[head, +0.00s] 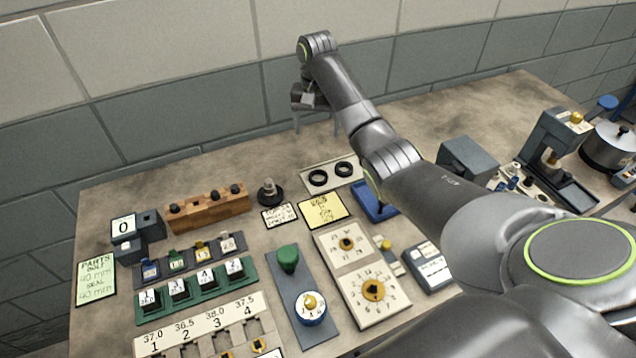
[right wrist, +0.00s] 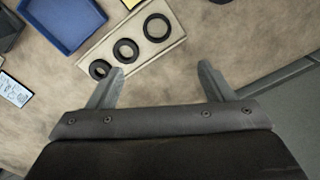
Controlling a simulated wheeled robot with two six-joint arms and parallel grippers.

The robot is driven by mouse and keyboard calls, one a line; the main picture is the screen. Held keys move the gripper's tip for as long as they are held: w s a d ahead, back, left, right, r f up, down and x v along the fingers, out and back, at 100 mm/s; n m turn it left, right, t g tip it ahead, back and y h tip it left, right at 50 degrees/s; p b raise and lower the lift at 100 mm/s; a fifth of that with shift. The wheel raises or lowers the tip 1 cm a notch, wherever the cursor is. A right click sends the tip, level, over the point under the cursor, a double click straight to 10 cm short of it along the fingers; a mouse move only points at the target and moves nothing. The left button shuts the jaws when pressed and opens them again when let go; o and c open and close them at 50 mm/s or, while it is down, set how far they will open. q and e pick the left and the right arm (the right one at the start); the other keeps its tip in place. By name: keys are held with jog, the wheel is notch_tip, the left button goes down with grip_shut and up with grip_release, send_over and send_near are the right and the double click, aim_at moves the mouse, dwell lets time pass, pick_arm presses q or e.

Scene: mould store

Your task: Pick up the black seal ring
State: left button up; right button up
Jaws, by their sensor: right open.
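Black seal rings lie on a pale rectangular tray. The right wrist view shows a small ring (right wrist: 98,69), a medium ring (right wrist: 125,49) and a large ring (right wrist: 157,27) in a row on the tray (right wrist: 86,56). The head view shows two rings on it, a left one (head: 318,178) and a right one (head: 343,169); my right arm covers the ground beside them. My right gripper (head: 316,127) is open and empty, raised above the table behind the tray. In the wrist view its fingers (right wrist: 161,70) are apart, with the left fingertip overlapping the picture near the small ring. My left gripper is not in view.
A blue tray (head: 376,208) stands beside the ring tray, partly behind my arm. A wooden block (head: 208,209) with black knobs, a dark round-based piece (head: 269,193) and a yellow card (head: 322,209) are nearby. The parts card (head: 96,282) reads seal 40 mm. The back of the table is clear.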

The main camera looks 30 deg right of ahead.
jog(key=p, duration=0.2)
send_near(318, 178)
jog(key=shift+w+f, duration=0.25)
jog(key=shift+f, duration=0.8)
jog(key=f, duration=0.1)
jog(key=f+p, duration=0.1)
jog(key=f, duration=0.1)
jog(key=shift+s+f, duration=0.25)
jog(key=shift+s, duration=0.1)
jog(key=shift+f, duration=0.6)
jog(key=shift+c, duration=0.2)
jog(key=c, duration=1)
